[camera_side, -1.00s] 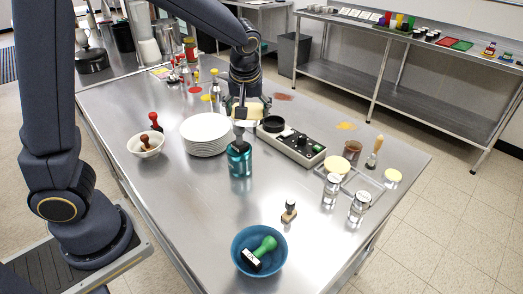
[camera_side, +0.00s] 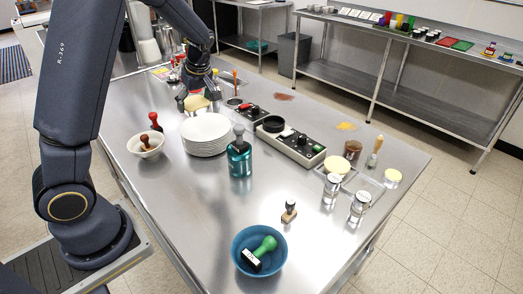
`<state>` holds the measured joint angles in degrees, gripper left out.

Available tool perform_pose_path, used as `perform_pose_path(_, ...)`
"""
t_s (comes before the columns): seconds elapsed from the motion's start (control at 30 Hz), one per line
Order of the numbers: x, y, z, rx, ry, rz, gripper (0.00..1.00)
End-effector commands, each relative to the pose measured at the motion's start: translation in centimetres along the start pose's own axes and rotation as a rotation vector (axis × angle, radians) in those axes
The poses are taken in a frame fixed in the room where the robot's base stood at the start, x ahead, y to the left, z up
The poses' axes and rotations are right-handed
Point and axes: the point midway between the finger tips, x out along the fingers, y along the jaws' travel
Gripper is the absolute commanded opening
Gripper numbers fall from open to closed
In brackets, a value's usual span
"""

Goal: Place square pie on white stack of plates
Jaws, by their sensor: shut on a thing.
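The white stack of plates (camera_side: 206,132) stands on the metal table, left of a teal bottle. A pale yellow-tan item (camera_side: 198,103), which looks like the square pie, is in my gripper (camera_side: 197,96). My gripper is shut on it, just behind the far edge of the stack in the picture. Whether the pie hangs above the table or overlaps the plates' edge is hard to tell at this size. The fingers are small and partly hidden by the pie.
A teal bottle (camera_side: 239,158) stands close to the stack's right front. A control box (camera_side: 291,140) lies further right. A white bowl (camera_side: 147,146) with a brown-handled stamp is at left. A blue bowl (camera_side: 259,250) is near the front. The table's front left is clear.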

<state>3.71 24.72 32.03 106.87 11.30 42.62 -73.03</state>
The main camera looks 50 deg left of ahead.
Motion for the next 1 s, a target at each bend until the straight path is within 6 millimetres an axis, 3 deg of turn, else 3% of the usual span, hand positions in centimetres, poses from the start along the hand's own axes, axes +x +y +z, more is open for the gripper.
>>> perform_pose_path(0.1, 2.4, 1.5, 0.1, 0.0, 0.001, -0.004, 0.42)
perform_pose_path(0.2, 3.5, 2.5, 0.2, 0.0, 0.0, -0.001, 0.42)
perform_pose_path(0.37, 4.4, 3.1, 0.2, 0.0, 0.0, 0.001, 0.42)
perform_pose_path(0.6, 7.4, 3.3, 1.4, 0.002, -0.001, -0.002, 0.42)
perform_pose_path(1.0, 7.9, 3.3, 1.6, 0.001, -0.001, 0.001, 0.42)
